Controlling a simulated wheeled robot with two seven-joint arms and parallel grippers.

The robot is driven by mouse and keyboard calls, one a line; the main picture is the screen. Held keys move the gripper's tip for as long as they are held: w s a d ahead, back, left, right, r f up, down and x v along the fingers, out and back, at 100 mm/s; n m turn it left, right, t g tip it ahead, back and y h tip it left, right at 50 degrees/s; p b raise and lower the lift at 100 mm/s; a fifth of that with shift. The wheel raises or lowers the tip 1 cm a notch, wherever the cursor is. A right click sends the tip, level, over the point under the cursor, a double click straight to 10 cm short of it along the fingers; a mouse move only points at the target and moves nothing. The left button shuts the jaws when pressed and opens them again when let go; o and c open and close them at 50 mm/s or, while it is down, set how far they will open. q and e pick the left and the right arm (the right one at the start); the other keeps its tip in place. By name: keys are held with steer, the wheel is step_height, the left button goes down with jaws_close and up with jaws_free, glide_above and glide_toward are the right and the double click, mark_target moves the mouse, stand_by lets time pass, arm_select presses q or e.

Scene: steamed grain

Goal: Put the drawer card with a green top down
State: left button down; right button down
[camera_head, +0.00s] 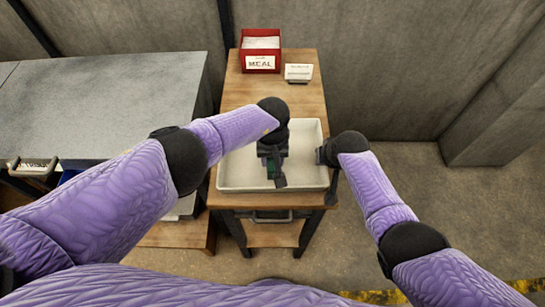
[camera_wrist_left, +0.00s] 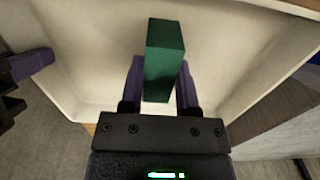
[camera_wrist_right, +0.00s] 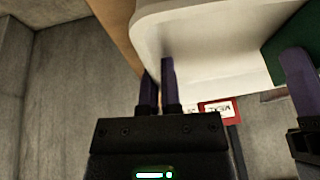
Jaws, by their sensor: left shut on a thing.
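The drawer card with a green top shows as a dark green block (camera_wrist_left: 165,50) between the fingers of my left gripper (camera_wrist_left: 160,88) in the left wrist view. The gripper is shut on it, inside the outline of the white tray (camera_head: 232,172). In the head view only a bit of green (camera_head: 270,167) shows under the gripper. Whether the card touches the tray floor is unclear. My right gripper (camera_wrist_right: 159,75) is at the tray's right side. Its fingers are close together, one on each side of the tray wall (camera_wrist_right: 150,30).
The tray stands on a narrow wooden table (camera_head: 308,100). A red box (camera_head: 261,62) labelled MEAL and a small white card stand (camera_head: 299,73) are at its far end. A grey-topped counter (camera_head: 110,100) is at the left. Concrete walls are behind and right.

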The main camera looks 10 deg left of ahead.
mark_target(272, 160)
arm_select(q)
steer(key=shift+f, duration=0.1)
steer(key=shift+c, duration=1.6)
jaws_free()
step_height(272, 160, up, 12)
arm_select(e)
steer(key=c, duration=0.7)
jaws_free()
steer(key=shift+c, duration=0.2)
